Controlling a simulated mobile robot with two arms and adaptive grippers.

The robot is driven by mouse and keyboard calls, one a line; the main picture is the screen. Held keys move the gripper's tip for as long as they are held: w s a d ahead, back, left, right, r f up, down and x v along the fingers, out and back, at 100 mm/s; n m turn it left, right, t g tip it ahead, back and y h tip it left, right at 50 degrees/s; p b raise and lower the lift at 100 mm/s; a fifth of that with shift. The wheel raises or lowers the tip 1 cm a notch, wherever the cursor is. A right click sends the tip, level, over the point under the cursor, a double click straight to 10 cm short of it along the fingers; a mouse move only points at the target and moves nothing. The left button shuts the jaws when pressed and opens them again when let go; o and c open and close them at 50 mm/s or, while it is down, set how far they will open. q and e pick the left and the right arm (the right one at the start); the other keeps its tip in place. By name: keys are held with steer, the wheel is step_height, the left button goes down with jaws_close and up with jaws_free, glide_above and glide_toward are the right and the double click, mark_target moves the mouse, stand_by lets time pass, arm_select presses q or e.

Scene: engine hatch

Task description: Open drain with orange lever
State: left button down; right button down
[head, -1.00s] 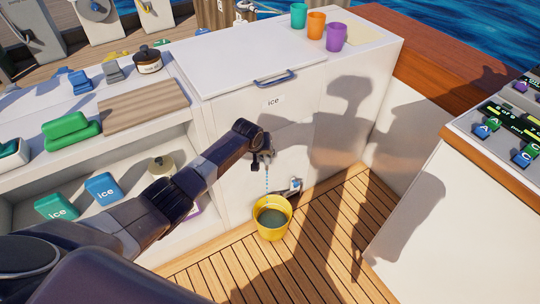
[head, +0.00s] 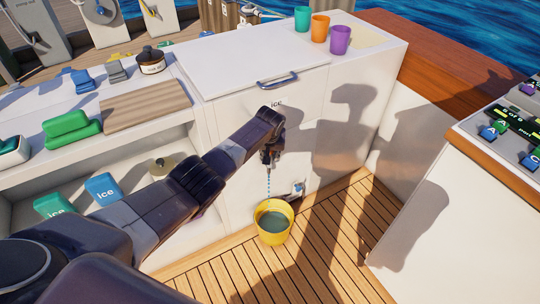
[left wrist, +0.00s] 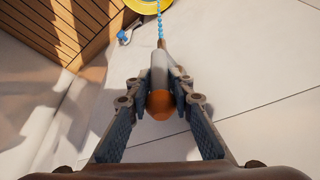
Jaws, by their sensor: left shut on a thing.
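My left gripper (head: 269,158) is at the white front of the ice chest (head: 297,130). In the left wrist view, its two fingers (left wrist: 160,84) are shut on the sides of a pale drain lever with an orange end (left wrist: 160,104). A thin blue beaded stream (head: 268,182) runs from the drain spout (left wrist: 161,45) down to a yellow bucket (head: 273,236). Dark teal water (head: 272,221) shows in the bucket. In the head view the gripper and arm hide the lever. My right gripper is not in view.
A shelf with ice packs (head: 102,189) is at left. The wooden deck (head: 320,225) is clear around the bucket.

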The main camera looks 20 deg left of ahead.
arm_select(q)
steer(key=c, duration=1.8)
jaws_free()
steer(key=shift+d, duration=0.1)
steer(key=v, duration=1.2)
steer(key=shift+w, duration=0.1)
steer(key=shift+f, duration=0.1)
